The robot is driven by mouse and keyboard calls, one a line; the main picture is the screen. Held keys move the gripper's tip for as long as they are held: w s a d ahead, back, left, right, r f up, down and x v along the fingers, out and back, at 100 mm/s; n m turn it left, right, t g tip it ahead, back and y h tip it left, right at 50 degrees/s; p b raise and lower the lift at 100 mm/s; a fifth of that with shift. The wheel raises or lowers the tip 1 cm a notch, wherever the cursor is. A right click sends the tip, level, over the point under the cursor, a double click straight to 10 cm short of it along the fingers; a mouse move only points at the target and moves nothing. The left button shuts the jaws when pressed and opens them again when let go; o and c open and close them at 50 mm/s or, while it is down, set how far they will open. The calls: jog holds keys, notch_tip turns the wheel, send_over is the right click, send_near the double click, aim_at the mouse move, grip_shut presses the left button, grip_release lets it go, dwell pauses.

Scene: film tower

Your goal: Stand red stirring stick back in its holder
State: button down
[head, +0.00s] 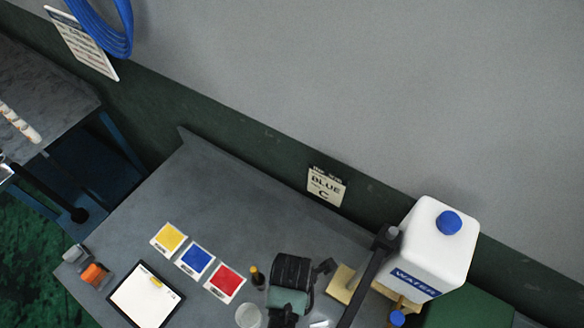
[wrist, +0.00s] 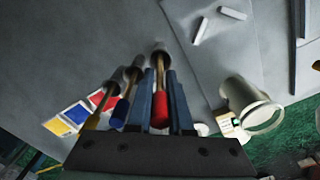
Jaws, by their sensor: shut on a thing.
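In the wrist view my gripper (wrist: 158,75) is shut on the red stirring stick (wrist: 160,108), with its red end towards the camera and its wooden shaft pointing away between the fingers. The shaft's far end meets a round pale-rimmed opening of the holder (wrist: 160,54); I cannot tell whether it is inside. The blue-ended stick (wrist: 121,110) and a yellow-ended stick (wrist: 91,120) stand left of it, at similar openings. In the head view a yellow-topped stick (head: 255,271) shows left of my dark wrist, which hides the red stick and most of the holder.
Yellow (head: 169,238), blue (head: 195,260) and red (head: 225,282) cards lie left on the grey table. A clear cup (head: 248,316) stands in front of them. A white water jug (head: 432,245) stands right. White sticks (wrist: 200,30) lie beyond the holder.

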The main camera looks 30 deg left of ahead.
jog(key=c, duration=0.8)
grip_release()
jog(key=shift+o, duration=0.2)
jog(key=shift+r, duration=0.1)
notch_tip(320, 180, up, 13)
jog(key=shift+f+b, duration=0.1)
jog(key=shift+b, duration=0.4)
